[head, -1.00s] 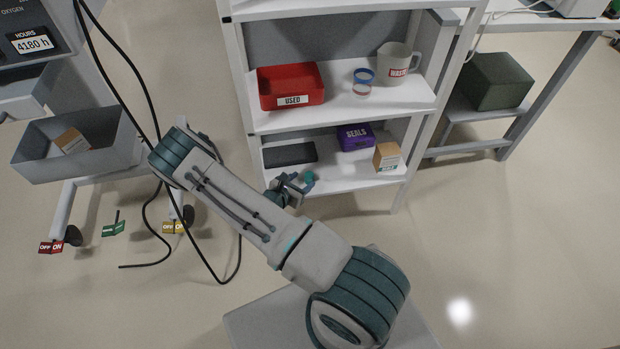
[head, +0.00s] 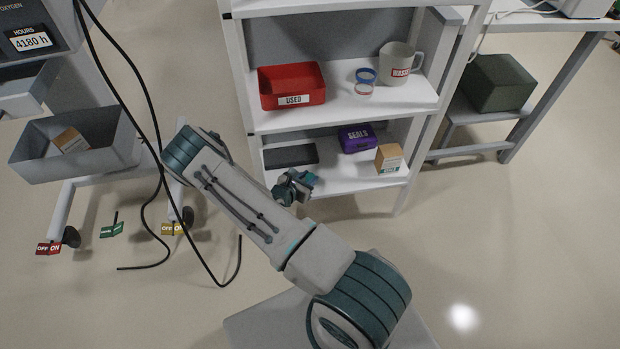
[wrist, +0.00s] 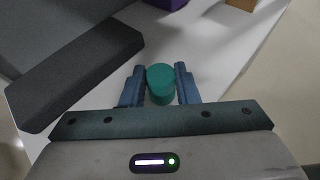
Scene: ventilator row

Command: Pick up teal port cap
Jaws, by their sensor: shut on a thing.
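The teal port cap (wrist: 160,84) is a small round teal cylinder, seen between the two fingers in the wrist view. My gripper (wrist: 160,88) is shut on it, with a blue-grey finger on each side. In the head view my gripper (head: 308,180) is at the front edge of the lower shelf (head: 340,185). The cap is hard to make out there, mostly hidden by the gripper. I cannot tell whether the cap still touches the shelf.
On the lower shelf are a dark flat box (head: 290,155), a purple SEALS box (head: 356,138) and a cardboard box (head: 389,158). Black cables (head: 160,150) hang left of my arm.

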